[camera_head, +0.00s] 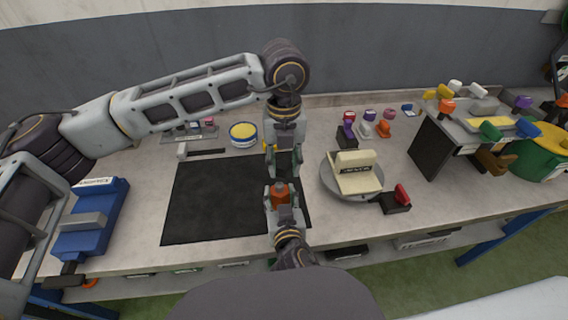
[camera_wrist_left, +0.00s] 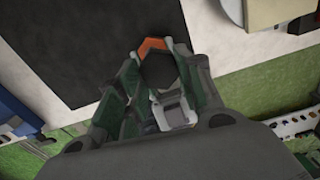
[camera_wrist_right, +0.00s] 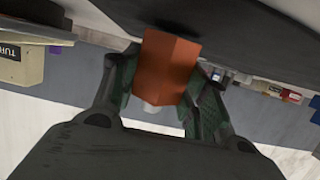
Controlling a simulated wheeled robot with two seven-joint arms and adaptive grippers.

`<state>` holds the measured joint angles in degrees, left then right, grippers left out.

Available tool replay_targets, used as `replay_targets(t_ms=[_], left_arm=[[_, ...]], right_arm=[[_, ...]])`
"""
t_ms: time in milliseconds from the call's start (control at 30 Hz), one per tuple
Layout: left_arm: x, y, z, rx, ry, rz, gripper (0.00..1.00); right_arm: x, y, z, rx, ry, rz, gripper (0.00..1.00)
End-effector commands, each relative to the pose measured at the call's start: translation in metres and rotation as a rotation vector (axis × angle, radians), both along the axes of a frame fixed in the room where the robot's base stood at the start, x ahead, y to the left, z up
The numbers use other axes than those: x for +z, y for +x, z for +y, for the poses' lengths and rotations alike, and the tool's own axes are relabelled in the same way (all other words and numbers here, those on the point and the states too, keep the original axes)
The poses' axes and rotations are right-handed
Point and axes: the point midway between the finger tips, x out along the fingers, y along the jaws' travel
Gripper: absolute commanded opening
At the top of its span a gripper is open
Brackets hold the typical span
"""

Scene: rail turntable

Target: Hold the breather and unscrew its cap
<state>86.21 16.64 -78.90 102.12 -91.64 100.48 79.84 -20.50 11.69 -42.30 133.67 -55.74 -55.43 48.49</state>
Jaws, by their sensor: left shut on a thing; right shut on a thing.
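The orange breather (camera_head: 281,197) is in my right gripper (camera_head: 282,188), over the front right part of the black mat. My right fingers are shut on its sides; the orange block (camera_wrist_right: 166,66) fills the gap between them in the right wrist view. My left gripper (camera_head: 284,172) points down just above the breather. In the left wrist view its fingers are shut around a dark, hexagonal cap (camera_wrist_left: 157,70), with an orange edge of the breather (camera_wrist_left: 152,43) showing behind it. In the head view the cap is hidden. I cannot tell whether cap and breather touch.
The black mat (camera_head: 205,198) lies beneath both grippers. A round turntable (camera_head: 328,186) with a cream block (camera_head: 354,172) stands close on the right.

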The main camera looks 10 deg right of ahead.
Motion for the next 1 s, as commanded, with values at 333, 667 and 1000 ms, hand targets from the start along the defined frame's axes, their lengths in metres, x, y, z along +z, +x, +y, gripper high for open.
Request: replay_targets(t_ms=[333,667,1000], left_arm=[[0.0070,-0.0002,0.0000,0.000,0.000,0.000,0.00],[0.0068,-0.0002,-0.0001,0.000,0.000,0.000,0.00],[0.0067,-0.0003,0.0000,0.000,0.000,0.000,0.00]], right_arm=[[0.0005,0.0001,0.0000,0.000,0.000,-0.001,0.00],[0.0004,0.0001,0.0000,0.000,0.000,-0.001,0.67],[0.0001,-0.0001,0.0000,0.000,0.000,0.000,0.69]])
